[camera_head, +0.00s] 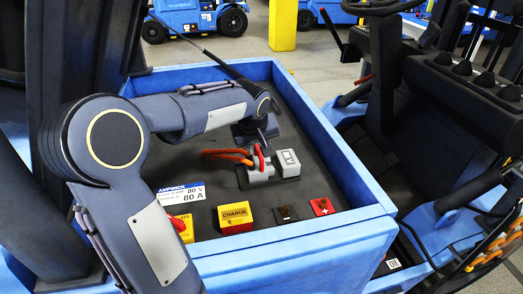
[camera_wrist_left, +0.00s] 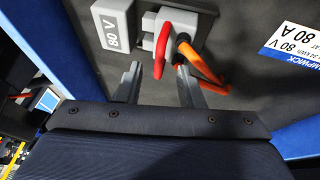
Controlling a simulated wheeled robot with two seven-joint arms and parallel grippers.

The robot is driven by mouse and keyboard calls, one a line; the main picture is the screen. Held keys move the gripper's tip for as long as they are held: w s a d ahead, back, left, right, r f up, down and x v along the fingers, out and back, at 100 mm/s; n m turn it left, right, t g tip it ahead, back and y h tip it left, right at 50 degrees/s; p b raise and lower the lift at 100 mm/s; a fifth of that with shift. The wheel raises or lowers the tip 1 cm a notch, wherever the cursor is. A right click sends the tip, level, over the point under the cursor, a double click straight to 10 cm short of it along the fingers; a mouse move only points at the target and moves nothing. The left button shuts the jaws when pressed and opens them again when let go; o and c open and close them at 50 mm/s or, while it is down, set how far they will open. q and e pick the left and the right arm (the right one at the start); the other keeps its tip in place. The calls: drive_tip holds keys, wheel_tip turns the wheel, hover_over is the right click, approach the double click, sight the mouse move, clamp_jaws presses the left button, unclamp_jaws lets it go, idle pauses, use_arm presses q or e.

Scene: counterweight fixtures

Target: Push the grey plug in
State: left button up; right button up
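The grey plug (camera_head: 262,174) lies on a dark plate in the blue-walled tray, with a red handle (camera_head: 258,156) and orange cables (camera_head: 228,154). The grey 80 V block (camera_head: 289,160) sits beside it, with a narrow gap seeming to separate them. In the left wrist view the plug (camera_wrist_left: 184,20) is at top centre and the 80 V block (camera_wrist_left: 112,27) to its left. My left gripper (camera_wrist_left: 158,70) is open, its fingers apart on either side of the red handle (camera_wrist_left: 163,48), short of the plug body. My right gripper is out of view.
The blue tray wall (camera_head: 330,140) rises right of the plug. A yellow CHARGE box (camera_head: 235,217), a black switch (camera_head: 286,214) and a red terminal (camera_head: 322,206) line the front. A white 80 V 80 A label (camera_head: 182,193) lies left. A black seat (camera_head: 440,110) stands beyond.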

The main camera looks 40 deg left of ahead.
sight(260, 156)
use_arm(q)
drive_tip(key=x, duration=0.5)
clamp_jaws()
